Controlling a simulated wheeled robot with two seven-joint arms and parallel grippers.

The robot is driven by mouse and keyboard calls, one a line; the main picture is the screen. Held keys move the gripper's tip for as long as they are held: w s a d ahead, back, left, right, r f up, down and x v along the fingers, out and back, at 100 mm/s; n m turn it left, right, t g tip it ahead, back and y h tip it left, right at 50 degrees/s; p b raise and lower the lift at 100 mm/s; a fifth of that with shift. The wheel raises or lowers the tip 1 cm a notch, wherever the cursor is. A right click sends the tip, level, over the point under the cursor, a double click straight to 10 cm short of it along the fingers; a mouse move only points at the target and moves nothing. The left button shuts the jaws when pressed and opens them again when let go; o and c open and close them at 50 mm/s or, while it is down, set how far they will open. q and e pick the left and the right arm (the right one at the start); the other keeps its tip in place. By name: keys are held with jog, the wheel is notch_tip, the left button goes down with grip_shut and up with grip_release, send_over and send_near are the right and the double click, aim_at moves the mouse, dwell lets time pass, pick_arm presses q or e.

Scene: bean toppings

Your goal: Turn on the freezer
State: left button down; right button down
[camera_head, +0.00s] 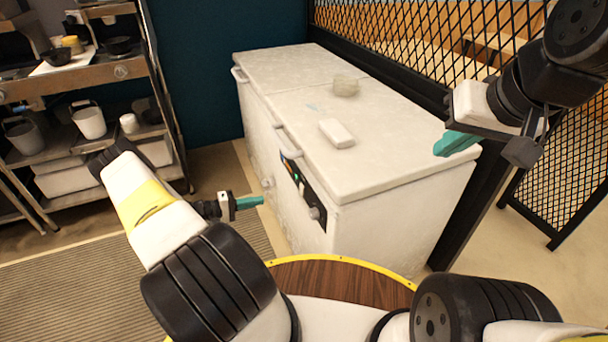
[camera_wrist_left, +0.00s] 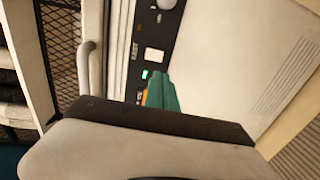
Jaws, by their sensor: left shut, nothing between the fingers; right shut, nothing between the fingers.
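The freezer (camera_head: 365,190) is a white chest with its lids shut. Its black control panel (camera_head: 316,212) is on the front, with a small green light and a round knob. In the left wrist view the panel (camera_wrist_left: 150,40) shows a lit green switch (camera_wrist_left: 145,74), a pale square and a knob at the top. My left gripper (camera_head: 262,201) is shut and empty, its teal fingers pointing at the freezer front, left of the panel. In the wrist view its fingertips (camera_wrist_left: 160,80) overlap the panel just beside the green switch; I cannot tell if they touch. My right gripper (camera_head: 437,150) is shut and empty above the freezer's right end.
A white block (camera_head: 337,133) and a pale lump (camera_head: 346,86) lie on the freezer lid. A metal shelf (camera_head: 75,80) with pots stands at the left. A black mesh partition (camera_head: 410,40) runs behind the freezer.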

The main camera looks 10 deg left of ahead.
pick_arm(q)
jog(key=shift+f, duration=0.15)
jog(key=x, duration=1.4)
jog(key=shift+w+d, duration=0.1)
jog(key=shift+d, duration=0.05)
dwell(0.3)
send_near(301, 193)
jog(key=s+a+f, duration=0.3)
jog(key=a, duration=0.3)
jog(key=shift+s, duration=0.25)
